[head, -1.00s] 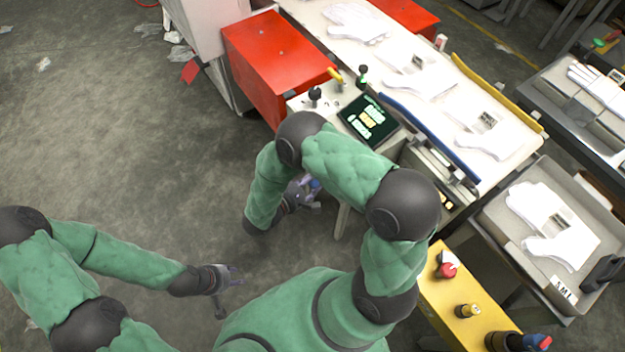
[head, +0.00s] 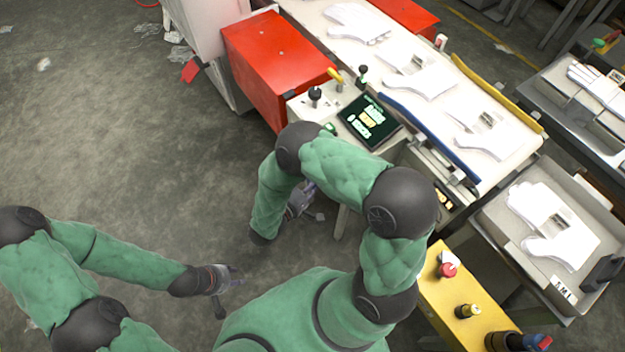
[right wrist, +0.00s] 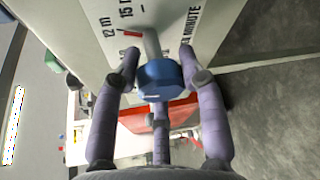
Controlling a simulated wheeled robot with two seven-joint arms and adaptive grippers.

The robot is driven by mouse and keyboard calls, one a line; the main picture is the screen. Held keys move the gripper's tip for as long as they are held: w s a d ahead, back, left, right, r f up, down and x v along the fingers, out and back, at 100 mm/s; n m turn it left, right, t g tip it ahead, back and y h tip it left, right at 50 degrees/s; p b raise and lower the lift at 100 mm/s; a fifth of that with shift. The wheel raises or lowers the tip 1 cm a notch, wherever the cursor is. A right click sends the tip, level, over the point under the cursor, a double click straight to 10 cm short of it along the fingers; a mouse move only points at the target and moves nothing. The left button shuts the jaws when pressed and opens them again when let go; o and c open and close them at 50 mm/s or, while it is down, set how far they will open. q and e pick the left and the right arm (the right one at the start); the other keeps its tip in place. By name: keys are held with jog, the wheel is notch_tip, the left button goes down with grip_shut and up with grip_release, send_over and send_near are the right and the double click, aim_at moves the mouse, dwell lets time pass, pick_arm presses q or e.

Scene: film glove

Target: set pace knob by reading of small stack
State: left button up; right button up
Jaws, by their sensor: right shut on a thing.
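The blue pace knob (right wrist: 160,82) shows in the right wrist view on a pale panel (right wrist: 85,25) printed "12 m", "15 m" and "MINUTE". A red mark (right wrist: 132,34) lies by the print, and a grey stem rises from the knob. My right gripper (right wrist: 158,68) is shut on this knob. In the head view my right gripper (head: 303,200) is partly hidden beneath my arm. A small stack of white gloves (head: 535,205) lies in a grey tray (head: 490,225) labelled "SML". My left gripper (head: 232,277) hangs open and empty over the floor.
A yellow bench (head: 440,295) with buttons is at lower right.

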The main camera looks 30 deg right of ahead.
jog(key=shift+s+d, duration=0.1)
jog(key=shift+s, duration=0.05)
jog(key=o, duration=1.1)
jog(key=shift+o, duration=0.2)
jog(key=shift+a, duration=0.3)
jog(key=v, duration=1.1)
jog(key=shift+a, duration=0.2)
jog(key=shift+s+r, duration=0.1)
